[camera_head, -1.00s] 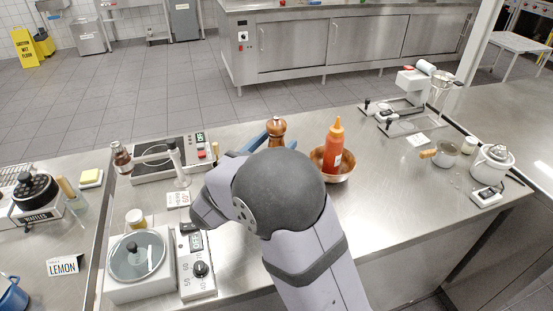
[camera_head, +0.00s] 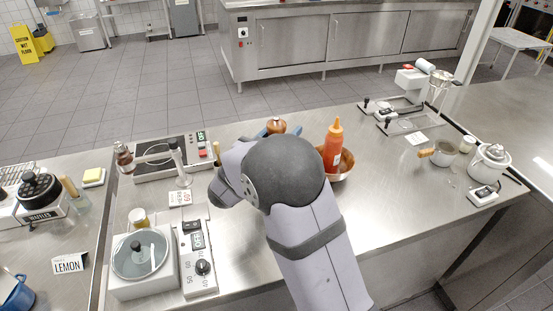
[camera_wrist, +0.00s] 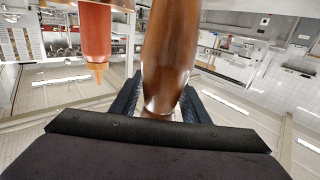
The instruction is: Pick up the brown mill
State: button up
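The brown mill (camera_head: 277,126) is a dark, glossy wooden piece with a rounded head. In the head view only its top shows above my arm, which hides the rest. In the wrist view the mill (camera_wrist: 170,55) fills the upper middle, appearing upside down. My gripper (camera_wrist: 162,95) has one dark finger on each side of the mill, very close to it. Whether both fingers touch it does not show. In the head view my arm also hides most of the gripper; bluish finger parts show beside the mill's head.
A red sauce bottle (camera_head: 333,146) stands in a copper bowl (camera_head: 347,165) just right of the mill. It also shows in the wrist view (camera_wrist: 95,35).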

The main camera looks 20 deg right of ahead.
grip_shut()
jog(key=shift+r, duration=0.15)
